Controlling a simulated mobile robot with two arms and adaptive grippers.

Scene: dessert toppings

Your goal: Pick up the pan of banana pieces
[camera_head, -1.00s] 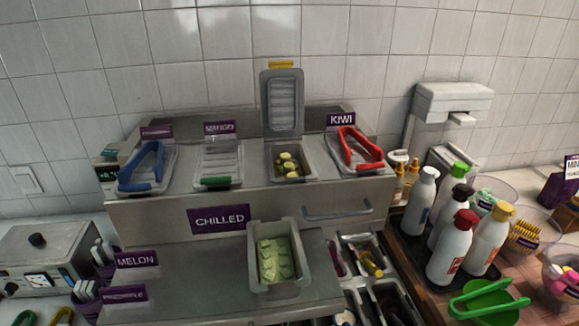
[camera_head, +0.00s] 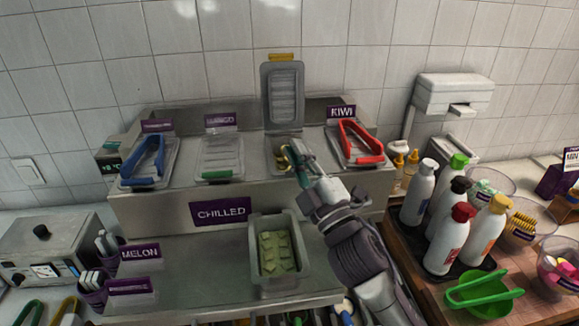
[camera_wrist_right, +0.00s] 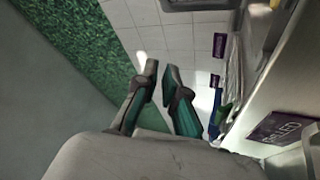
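An open grey pan (camera_head: 275,174) with a raised lid (camera_head: 283,95) sits in the rear raised counter. It holds yellowish round pieces that look like banana, now mostly hidden behind my right gripper (camera_head: 290,155). The gripper reaches in from the lower right, with its fingertips over this pan; I cannot tell if they touch it. In the right wrist view my right gripper's fingers (camera_wrist_right: 160,72) are a little apart with nothing seen between them. A second grey pan (camera_head: 255,262) with pale green-yellow chunks stands on the lower front shelf. My left gripper is out of view.
Closed pans flank the rear pan, with blue tongs (camera_head: 148,160) at left and red tongs (camera_head: 358,143) at right. A "CHILLED" sign (camera_head: 220,212) is on the counter front. Bottles (camera_head: 450,240) and a green bowl (camera_head: 485,297) crowd the right. The lower shelf's left part is clear.

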